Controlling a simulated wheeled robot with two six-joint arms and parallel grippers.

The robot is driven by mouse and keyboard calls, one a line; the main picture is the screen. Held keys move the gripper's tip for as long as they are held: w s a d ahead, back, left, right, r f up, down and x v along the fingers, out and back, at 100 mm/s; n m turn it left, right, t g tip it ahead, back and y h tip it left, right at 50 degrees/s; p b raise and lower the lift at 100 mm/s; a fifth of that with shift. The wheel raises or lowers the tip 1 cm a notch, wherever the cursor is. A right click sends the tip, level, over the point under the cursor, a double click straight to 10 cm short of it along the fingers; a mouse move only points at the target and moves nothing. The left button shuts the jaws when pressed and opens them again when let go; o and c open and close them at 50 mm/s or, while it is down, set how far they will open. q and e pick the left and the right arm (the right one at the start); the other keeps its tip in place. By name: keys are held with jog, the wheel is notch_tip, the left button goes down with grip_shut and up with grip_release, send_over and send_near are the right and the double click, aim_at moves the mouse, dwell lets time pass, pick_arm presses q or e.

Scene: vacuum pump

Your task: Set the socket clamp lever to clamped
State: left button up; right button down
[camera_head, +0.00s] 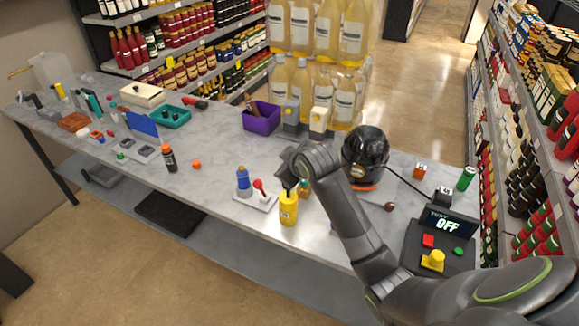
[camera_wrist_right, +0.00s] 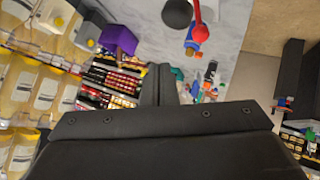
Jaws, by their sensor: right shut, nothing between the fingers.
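A small pale base plate (camera_head: 255,202) lies near the front edge of the table. It carries a blue upright part (camera_head: 243,180) and a lever with a red knob (camera_head: 259,185), which leans toward the upper left. In the right wrist view the red lever (camera_wrist_right: 199,32) shows at the top, beyond the fingers, and the blue part (camera_wrist_right: 191,47) is beside it. My right gripper (camera_head: 289,187) is just right of the lever, apart from it, above a yellow bottle (camera_head: 288,209). Its fingers (camera_wrist_right: 161,84) are shut and empty. My left gripper is out of view.
A black helmet-like object (camera_head: 366,152) stands right of my right wrist. A box showing "OFF" (camera_head: 440,240) is at the right end. A purple bin (camera_head: 262,118) is behind. A dark bottle (camera_head: 169,158) and small orange piece (camera_head: 196,164) stand left, with clear tabletop between.

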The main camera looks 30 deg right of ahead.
jog(key=shift+s+d+r, duration=0.1)
jog(key=shift+s+r, duration=0.15)
jog(key=shift+s, duration=0.1)
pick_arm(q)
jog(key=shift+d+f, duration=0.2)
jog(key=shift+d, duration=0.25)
pick_arm(e)
jog(key=shift+s+a+r, duration=0.15)
jog(key=shift+a+r, duration=0.05)
jog(key=shift+d, duration=0.1)
